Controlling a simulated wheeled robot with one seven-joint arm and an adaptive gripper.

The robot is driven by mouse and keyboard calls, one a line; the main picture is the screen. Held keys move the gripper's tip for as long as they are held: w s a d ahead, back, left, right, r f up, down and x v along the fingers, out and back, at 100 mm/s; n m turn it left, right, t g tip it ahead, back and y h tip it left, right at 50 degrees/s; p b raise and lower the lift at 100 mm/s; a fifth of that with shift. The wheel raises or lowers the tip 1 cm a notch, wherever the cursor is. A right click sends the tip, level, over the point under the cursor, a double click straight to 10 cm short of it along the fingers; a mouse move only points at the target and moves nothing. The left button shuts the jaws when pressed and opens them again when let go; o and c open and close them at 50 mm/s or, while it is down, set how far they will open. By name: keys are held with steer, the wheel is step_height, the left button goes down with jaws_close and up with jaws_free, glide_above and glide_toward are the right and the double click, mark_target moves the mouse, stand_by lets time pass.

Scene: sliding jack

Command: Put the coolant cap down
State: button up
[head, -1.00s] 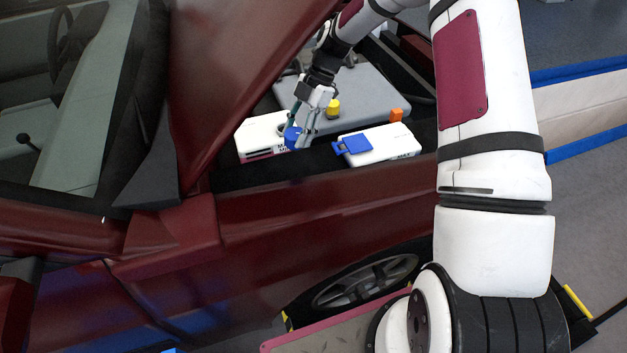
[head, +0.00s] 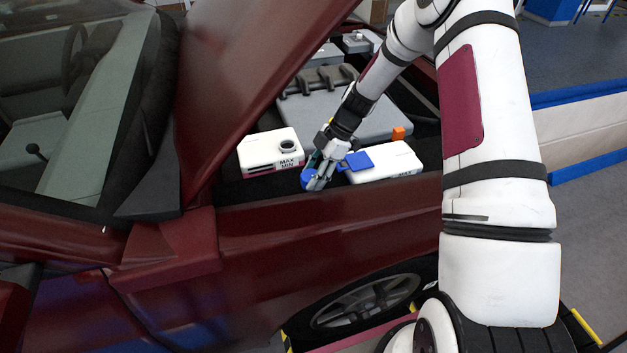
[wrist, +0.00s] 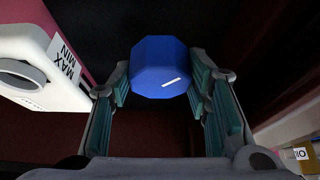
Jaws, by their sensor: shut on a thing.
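My gripper (head: 317,172) is shut on the blue coolant cap (head: 309,179), near the inner edge of the fender. In the wrist view the cap (wrist: 160,66) is a blue faceted piece with a small white mark, held between the two finger pads (wrist: 160,92). The white coolant tank (head: 268,153), marked MAX and MIN, stands to the left of the gripper. Its round neck (head: 288,146) is uncovered. The tank also shows at the left of the wrist view (wrist: 40,60). Whether the cap touches anything below is hard to tell.
A second white tank (head: 385,162) with a blue flip lid (head: 357,160) stands just right of the gripper. An orange piece (head: 398,133) and the grey engine cover (head: 345,108) lie behind. The raised dark red hood (head: 240,80) and fender (head: 320,235) border the bay.

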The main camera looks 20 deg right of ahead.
steer(key=shift+f, duration=1.25)
steer(key=shift+f, duration=0.1)
steer(key=shift+f, duration=0.15)
steer(key=o, duration=1.4)
steer(key=shift+r, duration=0.35)
steer(key=v, duration=1.2)
steer(key=shift+b, duration=0.3)
